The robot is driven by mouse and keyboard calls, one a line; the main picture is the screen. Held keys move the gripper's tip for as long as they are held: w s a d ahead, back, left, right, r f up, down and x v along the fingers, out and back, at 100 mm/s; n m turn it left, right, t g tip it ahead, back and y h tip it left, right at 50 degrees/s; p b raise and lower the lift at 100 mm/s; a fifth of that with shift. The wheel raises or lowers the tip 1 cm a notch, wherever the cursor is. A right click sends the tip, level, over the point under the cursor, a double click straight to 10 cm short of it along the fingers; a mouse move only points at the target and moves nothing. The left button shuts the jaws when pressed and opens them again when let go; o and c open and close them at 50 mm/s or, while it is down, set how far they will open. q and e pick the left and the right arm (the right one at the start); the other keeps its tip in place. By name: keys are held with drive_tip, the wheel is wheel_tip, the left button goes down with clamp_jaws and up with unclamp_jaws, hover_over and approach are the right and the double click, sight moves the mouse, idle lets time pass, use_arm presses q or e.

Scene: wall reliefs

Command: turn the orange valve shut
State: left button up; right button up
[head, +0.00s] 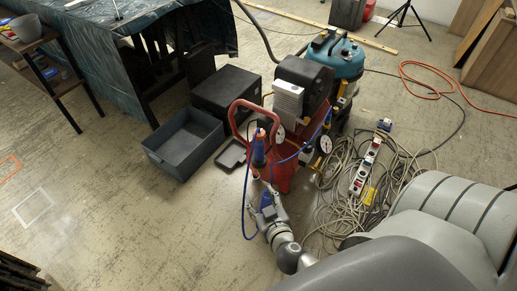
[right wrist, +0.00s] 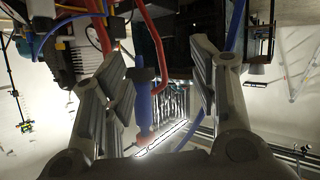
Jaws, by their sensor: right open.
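A small orange part (head: 260,132) tops an upright blue body at the front of the red compressor; I take it for the valve, but its handle is too small to make out. In the right wrist view an orange-red end (right wrist: 145,137) shows below a blue body (right wrist: 143,103), between the fingers. My right gripper (head: 264,192) is just in front of and below the blue body in the head view. In the wrist view the gripper (right wrist: 158,58) is open, fingers on either side, with no clear contact. My left gripper is not in view.
The red compressor (head: 283,172) has gauges, a red tube handle and a loose blue hose (head: 245,205). Tangled cables (head: 330,190) and a power strip (head: 366,168) lie right of it. A grey bin (head: 184,145) stands to the left.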

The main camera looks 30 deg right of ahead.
wheel_tip(320, 180, up, 8)
drive_tip(key=w+d+m+t+h+b, duration=0.1)
drive_tip(key=d+m+t+h+b, duration=0.1)
drive_tip(key=d+t, duration=0.1)
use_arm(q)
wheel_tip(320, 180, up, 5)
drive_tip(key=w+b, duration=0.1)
use_arm(e)
drive_tip(key=t, duration=0.1)
approach(261, 138)
drive_tip(key=shift+m+h, duration=0.4)
drive_tip(key=p+x, duration=0.1)
drive_tip(key=x, duration=0.2)
drive_tip(key=p+x, duration=0.1)
drive_tip(key=x, duration=0.2)
drive_tip(key=p+x, duration=0.1)
drive_tip(key=x, duration=0.2)
drive_tip(key=shift+w+a, duration=0.2)
drive_tip(key=shift+w, duration=0.05)
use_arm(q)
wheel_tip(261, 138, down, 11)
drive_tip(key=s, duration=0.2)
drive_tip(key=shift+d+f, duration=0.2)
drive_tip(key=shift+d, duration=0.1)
use_arm(e)
drive_tip(key=shift+w+d+f, duration=0.15)
drive_tip(key=shift+w+d, duration=0.1)
drive_tip(key=shift+w, duration=0.3)
drive_tip(key=shift+c, duration=0.3)
drive_tip(key=c, duration=1)
